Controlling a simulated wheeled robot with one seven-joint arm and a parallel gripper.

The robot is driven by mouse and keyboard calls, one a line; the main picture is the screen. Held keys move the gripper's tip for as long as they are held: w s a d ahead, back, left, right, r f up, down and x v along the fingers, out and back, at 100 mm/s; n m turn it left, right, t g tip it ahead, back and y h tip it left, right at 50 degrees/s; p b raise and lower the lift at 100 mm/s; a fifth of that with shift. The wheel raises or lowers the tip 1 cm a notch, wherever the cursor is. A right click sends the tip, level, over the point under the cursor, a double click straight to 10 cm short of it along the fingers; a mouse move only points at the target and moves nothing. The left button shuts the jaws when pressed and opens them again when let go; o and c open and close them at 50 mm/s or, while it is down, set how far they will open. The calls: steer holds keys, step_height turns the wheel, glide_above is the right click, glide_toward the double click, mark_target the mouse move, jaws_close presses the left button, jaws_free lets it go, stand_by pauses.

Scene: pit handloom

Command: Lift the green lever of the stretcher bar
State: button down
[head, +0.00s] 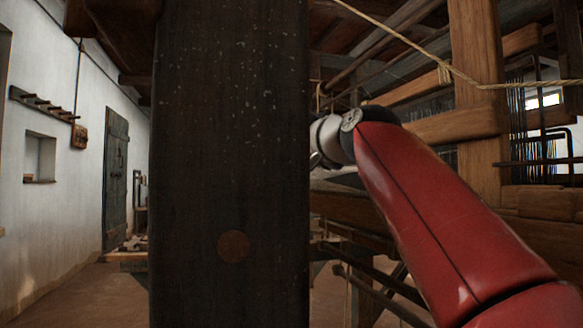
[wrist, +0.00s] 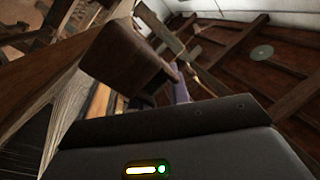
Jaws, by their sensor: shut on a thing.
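In the wrist view, the grey body of my gripper (wrist: 165,92) fills the bottom, with a dark plate across its front. A brown, block-like piece (wrist: 125,60) stands close in front of the plate, and my gripper appears shut on it. A thin pale violet strip (wrist: 179,88) shows beside this piece. The fingertips are mostly hidden, so I cannot tell the exact contact. No green lever can be made out in either view. In the head view, my red arm reaches behind a dark post, which hides my gripper.
The dark wooden post (head: 230,150) blocks the middle of the head view. The loom's timber frame (head: 475,110) and a slack cord (head: 400,45) are at right. A white wall (head: 60,200) with a door (head: 116,175) and open floor lie at left.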

steer(key=shift+s+r+t+b, duration=0.1)
steer(key=shift+t+b, duration=0.3)
steer(key=shift+b, duration=0.35)
steer(key=c, duration=1.3)
jaws_free()
steer(key=b+v, duration=0.2)
steer(key=v, duration=0.6)
